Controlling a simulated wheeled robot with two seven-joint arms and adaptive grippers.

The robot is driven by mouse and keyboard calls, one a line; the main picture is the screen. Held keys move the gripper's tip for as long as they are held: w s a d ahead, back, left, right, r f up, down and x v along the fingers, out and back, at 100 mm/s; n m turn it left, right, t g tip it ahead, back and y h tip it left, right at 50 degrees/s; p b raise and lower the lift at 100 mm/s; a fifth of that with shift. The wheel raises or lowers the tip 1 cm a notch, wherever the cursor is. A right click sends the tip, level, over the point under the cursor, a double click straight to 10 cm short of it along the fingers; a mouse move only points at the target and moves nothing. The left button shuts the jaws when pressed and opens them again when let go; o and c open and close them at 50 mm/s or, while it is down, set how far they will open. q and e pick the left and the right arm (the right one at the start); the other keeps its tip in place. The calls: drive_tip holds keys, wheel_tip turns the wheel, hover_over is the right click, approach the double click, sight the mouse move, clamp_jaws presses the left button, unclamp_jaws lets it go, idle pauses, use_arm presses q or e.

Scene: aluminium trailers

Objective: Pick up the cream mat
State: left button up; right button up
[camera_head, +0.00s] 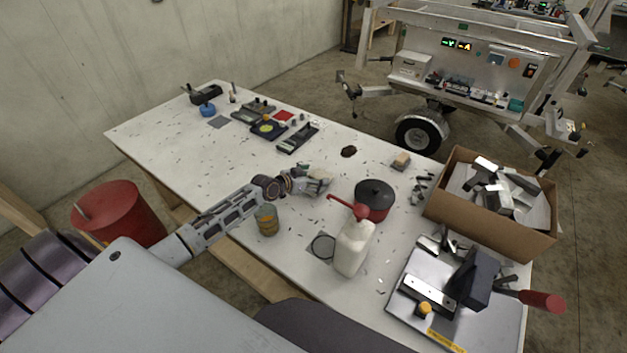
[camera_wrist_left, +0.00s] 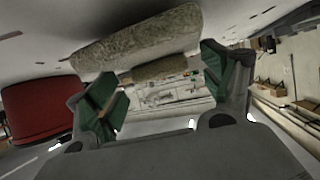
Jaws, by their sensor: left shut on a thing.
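The cream mat (camera_head: 321,174) is at my left gripper (camera_head: 318,184), near the middle of the white table. In the left wrist view the mat (camera_wrist_left: 140,38) is a rough, beige slab reaching across the fingertips. A narrower beige part (camera_wrist_left: 160,69) shows between the fingers. My left gripper (camera_wrist_left: 160,95) has its green-padded fingers apart, shut on the mat. I cannot tell whether the mat touches the table. My right gripper is in neither view.
A dark-lidded red pot (camera_head: 374,200), a white bottle with a red pump (camera_head: 353,248) and an amber jar (camera_head: 266,220) stand nearby. A cardboard box (camera_head: 488,226) of metal parts is at right. Small bits litter the white table (camera_head: 190,155).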

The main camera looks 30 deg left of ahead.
use_arm(q)
wheel_tip(320, 180, up, 9)
idle(0.5)
drive_tip(key=shift+f, duration=0.1)
idle(0.4)
